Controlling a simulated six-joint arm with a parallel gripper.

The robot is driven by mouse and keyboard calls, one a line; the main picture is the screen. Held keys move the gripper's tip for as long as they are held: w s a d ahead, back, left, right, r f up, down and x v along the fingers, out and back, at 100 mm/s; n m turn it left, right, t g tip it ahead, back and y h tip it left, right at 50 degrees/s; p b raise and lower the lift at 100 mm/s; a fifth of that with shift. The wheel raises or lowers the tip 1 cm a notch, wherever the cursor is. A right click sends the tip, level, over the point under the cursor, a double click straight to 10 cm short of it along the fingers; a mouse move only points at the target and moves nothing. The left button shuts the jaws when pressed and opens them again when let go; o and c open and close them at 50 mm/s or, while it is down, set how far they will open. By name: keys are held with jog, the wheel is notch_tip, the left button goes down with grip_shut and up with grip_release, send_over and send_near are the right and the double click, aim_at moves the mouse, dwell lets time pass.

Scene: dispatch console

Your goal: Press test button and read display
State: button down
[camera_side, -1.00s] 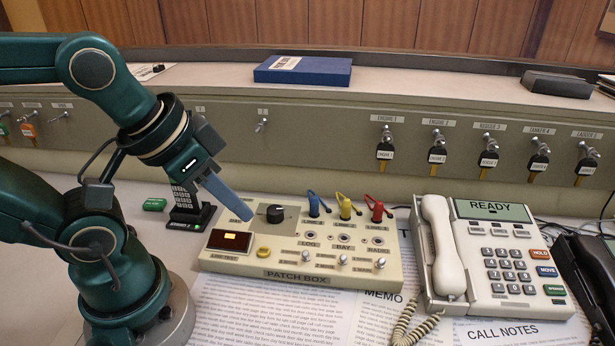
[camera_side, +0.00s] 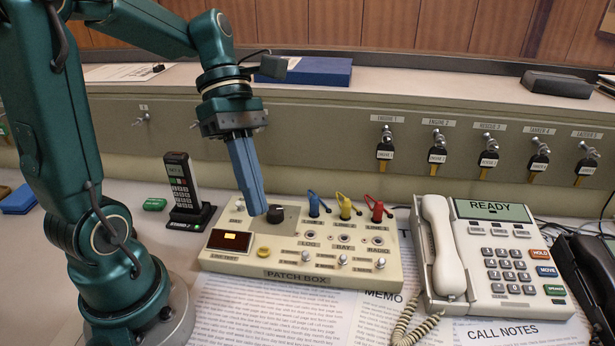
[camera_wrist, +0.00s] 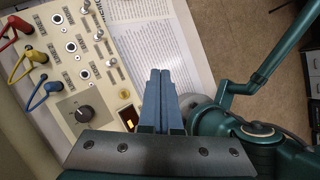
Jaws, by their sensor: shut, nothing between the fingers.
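The cream patch box (camera_side: 215,262) lies on the desk. At its front left is a dark display window (camera_side: 230,241) with an orange glow and no text I can read; "LINE TEST" is printed below it. A round yellow button (camera_side: 263,253) sits just right of the display. My gripper (camera_side: 257,212) has its blue fingers shut and empty, pointing down above the box, near the black knob (camera_side: 275,213) in the side view. In the wrist view, the fingertips lie over the paper beside the box, and the display (camera_wrist: 126,117) shows partly beside the fingers.
Three coloured plugs, toggles and jacks stand on the box. A desk phone (camera_side: 482,262) reading READY is to the right. A cordless handset (camera_side: 182,187) stands in its cradle to the left. Printed sheets (camera_side: 250,310) cover the desk in front. Keys hang on the back panel.

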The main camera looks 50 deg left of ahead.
aim_at(259, 249)
jog(key=a+n+h, duration=0.1)
jog(key=w+a+f+n, duration=0.1)
jog(key=a+n, duration=0.1)
jog(key=w+a+f+n+h, duration=0.1)
jog(key=shift+a+t+h, duration=0.3)
jog(key=shift+a+t, duration=0.05)
jog(key=shift+t, duration=0.05)
jog(key=shift+f, duration=0.1)
jog(key=shift+f, duration=4.4)
jog(key=shift+f, duration=0.4)
jog(key=shift+f, duration=0.4)
jog(key=shift+r, duration=0.85)
